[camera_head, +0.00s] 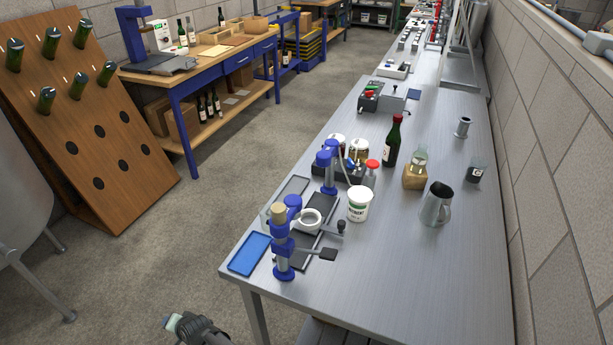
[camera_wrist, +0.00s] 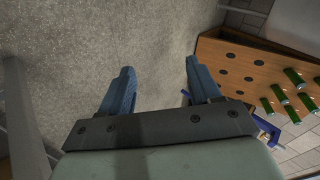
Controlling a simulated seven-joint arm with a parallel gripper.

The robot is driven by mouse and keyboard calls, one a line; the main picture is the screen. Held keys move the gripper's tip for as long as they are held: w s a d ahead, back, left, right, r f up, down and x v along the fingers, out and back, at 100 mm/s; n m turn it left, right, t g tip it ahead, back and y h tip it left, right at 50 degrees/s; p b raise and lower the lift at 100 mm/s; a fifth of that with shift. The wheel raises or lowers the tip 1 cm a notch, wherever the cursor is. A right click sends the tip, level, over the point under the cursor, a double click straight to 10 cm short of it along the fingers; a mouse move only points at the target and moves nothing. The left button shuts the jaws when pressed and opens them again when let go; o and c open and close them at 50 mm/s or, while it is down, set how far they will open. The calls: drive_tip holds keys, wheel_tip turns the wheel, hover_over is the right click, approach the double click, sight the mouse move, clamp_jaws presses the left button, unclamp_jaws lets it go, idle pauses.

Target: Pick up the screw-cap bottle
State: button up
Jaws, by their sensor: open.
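A dark bottle with a red top and a pale label (camera_head: 394,142) stands upright on the steel table. I cannot tell whether its top is a screw cap or a capsule. A small grey bottle with a red cap (camera_head: 371,174) stands to its left and nearer. My gripper (camera_wrist: 160,66) is open in the wrist view, with two blue fingers apart and nothing between them. It points at the bare floor and a wooden rack. In the head view part of my arm shows at the bottom edge, away from both bottles.
On the steel table (camera_head: 400,285), a white tub (camera_head: 358,205), blue bench devices (camera_head: 285,240), a metal jug (camera_head: 436,205) and a wooden block (camera_head: 414,177) stand around the bottles. The table's near right part is clear. A bottle rack (camera_head: 85,130) leans at left.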

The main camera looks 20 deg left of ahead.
drive_tip(key=w+a+r+n+t+y, duration=0.1)
drive_tip(key=w+a+r+t+y, duration=0.15)
drive_tip(key=w+r, duration=0.65)
drive_tip(key=w+a+r+n+t+y, duration=0.2)
drive_tip(key=w+a+r, duration=0.15)
drive_tip(key=r, duration=1.15)
drive_tip(key=w+a+r+n+t+y, duration=0.1)
drive_tip(key=w+a+r+t+y, duration=0.1)
drive_tip(key=w+r, duration=0.7)
drive_tip(key=w+d+r+n+y, duration=0.25)
drive_tip(key=d+r+n, duration=0.2)
drive_tip(key=r, duration=0.85)
drive_tip(key=w+d+r+n+g+y, duration=0.1)
drive_tip(key=w+d+r+n+y, duration=0.3)
drive_tip(key=r, duration=0.9)
drive_tip(key=w+d+r+n+y, duration=0.15)
drive_tip(key=r+n, duration=0.45)
drive_tip(key=r, duration=0.7)
drive_tip(key=n+t+h, duration=1.1)
drive_tip(key=n+h, duration=0.6)
drive_tip(key=h, duration=0.5)
approach(397, 121)
drive_tip(key=shift+y, duration=0.25)
drive_tip(key=w, duration=1.1)
drive_tip(key=shift+w+a+f, duration=0.1)
drive_tip(key=shift+w+a, duration=0.25)
